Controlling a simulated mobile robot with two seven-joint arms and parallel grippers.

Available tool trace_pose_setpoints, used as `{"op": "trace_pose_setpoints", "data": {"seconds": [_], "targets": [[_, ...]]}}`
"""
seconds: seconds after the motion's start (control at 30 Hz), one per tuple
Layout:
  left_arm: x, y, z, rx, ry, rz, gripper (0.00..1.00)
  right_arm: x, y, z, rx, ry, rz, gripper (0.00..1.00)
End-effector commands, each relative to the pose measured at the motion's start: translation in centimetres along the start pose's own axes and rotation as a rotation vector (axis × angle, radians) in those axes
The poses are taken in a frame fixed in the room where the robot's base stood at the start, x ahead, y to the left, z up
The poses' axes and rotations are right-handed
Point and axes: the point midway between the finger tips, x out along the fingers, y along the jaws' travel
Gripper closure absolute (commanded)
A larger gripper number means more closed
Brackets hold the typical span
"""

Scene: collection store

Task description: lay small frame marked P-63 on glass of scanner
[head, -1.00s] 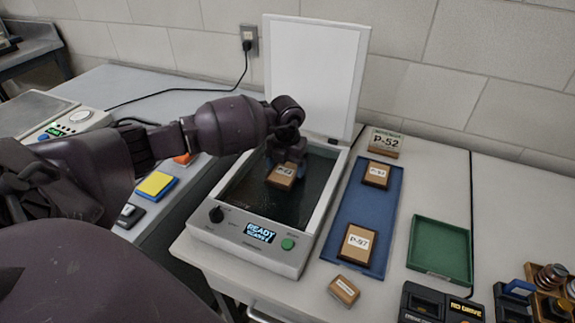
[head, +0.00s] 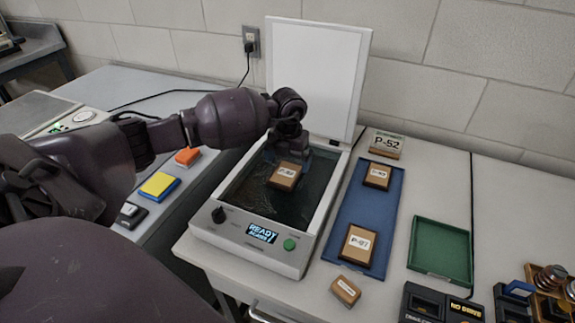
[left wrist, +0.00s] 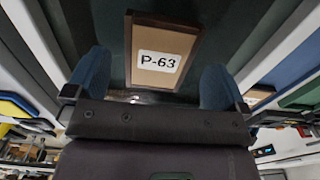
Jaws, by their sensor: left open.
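The small frame marked P-63 (head: 286,176) lies on the dark glass (head: 248,190) of the scanner, its label facing up. The label reads clearly in the left wrist view (left wrist: 160,62). The scanner (head: 226,243) has its white lid (head: 318,75) raised, and its display reads READY. My left gripper (head: 291,150) is just behind the frame, over the glass. In the left wrist view its two blue fingertips (left wrist: 158,85) are spread wide, with the frame beyond them and clear of both. My right gripper is not in view.
A blue mat (head: 345,217) right of the scanner holds two more small frames, one marked P-97 or similar (head: 358,244). A P-52 sign (head: 386,145) stands behind it. A green tray (head: 440,272) is empty.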

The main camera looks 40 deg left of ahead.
Motion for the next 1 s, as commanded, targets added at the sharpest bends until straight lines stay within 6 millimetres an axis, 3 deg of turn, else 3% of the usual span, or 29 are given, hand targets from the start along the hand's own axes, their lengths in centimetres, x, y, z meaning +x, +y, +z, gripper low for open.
{"op": "trace_pose_setpoints", "data": {"seconds": [0.1, 0.43, 0.63, 1.0], "targets": [[-3.0, 0.0, 0.1, 0.002, -0.009, -0.001, 0.00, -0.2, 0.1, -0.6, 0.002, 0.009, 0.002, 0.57], [-8.4, 0.0, 0.1, 0.001, -0.005, -0.001, 0.00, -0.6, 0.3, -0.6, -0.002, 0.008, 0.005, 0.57], [-9.7, 0.0, 0.0, 0.001, -0.002, 0.000, 0.00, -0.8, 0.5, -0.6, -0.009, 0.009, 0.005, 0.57], [-9.8, 0.0, 0.0, 0.001, -0.001, -0.001, 0.00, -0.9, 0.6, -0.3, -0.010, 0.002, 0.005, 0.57]]}}
